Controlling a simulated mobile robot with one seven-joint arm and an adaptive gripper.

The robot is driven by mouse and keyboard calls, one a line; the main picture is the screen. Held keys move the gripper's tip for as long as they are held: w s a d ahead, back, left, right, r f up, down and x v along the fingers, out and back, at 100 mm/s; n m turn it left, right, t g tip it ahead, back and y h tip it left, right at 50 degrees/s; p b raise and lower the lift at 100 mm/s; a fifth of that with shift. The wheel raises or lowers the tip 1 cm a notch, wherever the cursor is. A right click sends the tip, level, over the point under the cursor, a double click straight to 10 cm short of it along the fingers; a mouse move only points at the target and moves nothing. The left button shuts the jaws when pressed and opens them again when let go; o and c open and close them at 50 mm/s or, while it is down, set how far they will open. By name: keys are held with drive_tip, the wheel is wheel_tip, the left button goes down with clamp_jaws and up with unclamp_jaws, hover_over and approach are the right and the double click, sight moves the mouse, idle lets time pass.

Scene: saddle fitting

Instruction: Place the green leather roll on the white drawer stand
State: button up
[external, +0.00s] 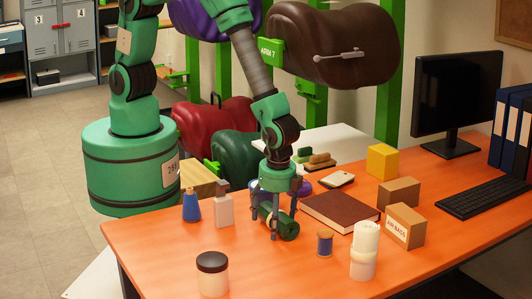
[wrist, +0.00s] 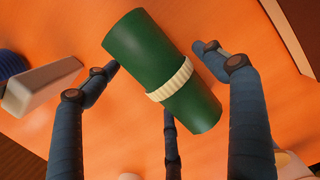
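The green leather roll (external: 284,226) lies on the orange desk, with a cream band around its middle. It also shows in the wrist view (wrist: 135,45), lying diagonally. My gripper (external: 274,218) is directly over the roll, its fingers reaching down around it. In the wrist view the fingers (wrist: 160,70) are spread on both sides of the roll, with a third finger below; a firm grip is not visible. A white surface (external: 345,140) behind the desk, with brushes near it, looks like the white drawer stand; its drawers are hidden.
On the orange desk (external: 180,250), a blue bottle (external: 191,207) and a pale spray bottle (external: 223,208) stand left of the roll. A brown book (external: 340,212), thread spool (external: 325,243), candle (external: 364,250), jar (external: 212,274) and boxes (external: 404,226) surround it. Saddles hang behind.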

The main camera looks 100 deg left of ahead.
drive_tip(key=shift+r, duration=0.1)
drive_tip(key=r+p, duration=0.1)
drive_tip(key=r, duration=0.7)
drive_tip(key=w+d+r+p, duration=0.1)
drive_tip(key=r, duration=0.3)
drive_tip(key=shift+p, duration=0.35)
drive_tip(key=shift+r, duration=0.1)
idle(0.3)
drive_tip(key=s+a+r+n+t, duration=0.15)
drive_tip(key=a+r, duration=0.25)
drive_tip(key=r, duration=0.4)
drive_tip(key=s+a+r+n+h, duration=0.15)
drive_tip(key=a+r, duration=0.25)
drive_tip(key=r, duration=0.4)
drive_tip(key=s+a+r+n+t+y, duration=0.15)
drive_tip(key=a+r, duration=0.25)
drive_tip(key=r, duration=0.4)
drive_tip(key=s+a+r+n+t, duration=0.1)
drive_tip(key=s+a+r, duration=0.2)
drive_tip(key=s, duration=0.3)
drive_tip(key=s+a+r+n+t, duration=0.1)
drive_tip(key=s+a+r+n, duration=0.1)
drive_tip(key=s+a+r, duration=0.2)
drive_tip(key=s+a+r+n+t+h, duration=0.1)
drive_tip(key=s+a+r, duration=0.2)
drive_tip(key=s+r, duration=0.3)
drive_tip(key=s, duration=0.4)
drive_tip(key=shift+a+r+t, duration=0.2)
drive_tip(key=shift+r+t, duration=0.1)
